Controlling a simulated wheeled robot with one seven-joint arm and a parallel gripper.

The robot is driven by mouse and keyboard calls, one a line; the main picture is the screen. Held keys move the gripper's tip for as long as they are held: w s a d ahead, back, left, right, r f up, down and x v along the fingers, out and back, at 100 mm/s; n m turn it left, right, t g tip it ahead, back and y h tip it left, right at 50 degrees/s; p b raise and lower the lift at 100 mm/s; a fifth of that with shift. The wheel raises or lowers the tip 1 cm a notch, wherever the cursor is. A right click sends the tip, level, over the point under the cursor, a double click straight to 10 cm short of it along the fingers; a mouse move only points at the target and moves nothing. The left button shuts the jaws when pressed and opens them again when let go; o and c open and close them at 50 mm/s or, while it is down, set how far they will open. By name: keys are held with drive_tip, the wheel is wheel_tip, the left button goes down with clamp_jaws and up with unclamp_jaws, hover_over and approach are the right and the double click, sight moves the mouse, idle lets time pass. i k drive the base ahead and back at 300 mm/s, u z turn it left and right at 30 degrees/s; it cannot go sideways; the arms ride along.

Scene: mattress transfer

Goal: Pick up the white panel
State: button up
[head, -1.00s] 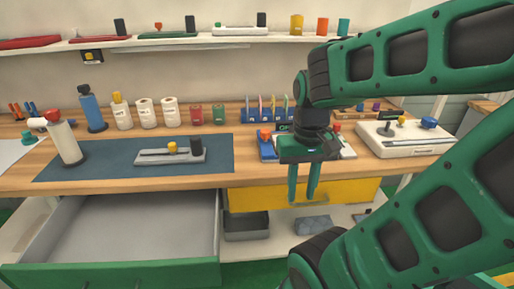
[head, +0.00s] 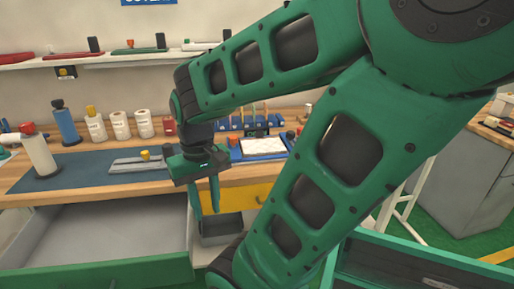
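A flat white panel (head: 262,146) lies in a blue tray (head: 240,156) on the wooden bench, right of the blue mat. Another white piece (head: 197,46), with a dark upright block, sits on the wall shelf; my arm partly covers it. I cannot tell which one the task means. A larger white board with small knobs, seen earlier at the bench's right, is now hidden by my arm. My gripper (head: 205,204) points down in front of the bench edge, left of the blue tray.
An open grey drawer (head: 100,240) juts out at the lower left. A grey bin (head: 221,230) stands below the bench. A white bottle (head: 38,155) and a grey slide piece (head: 140,165) are on the mat. A green-rimmed container (head: 420,255) is at the lower right.

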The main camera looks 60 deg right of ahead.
sight(262, 143)
drive_tip(key=z, duration=0.05)
drive_tip(key=k, duration=1.4)
drive_tip(key=z, duration=1.95)
drive_tip(key=i, duration=1.7)
drive_tip(key=u, duration=0.15)
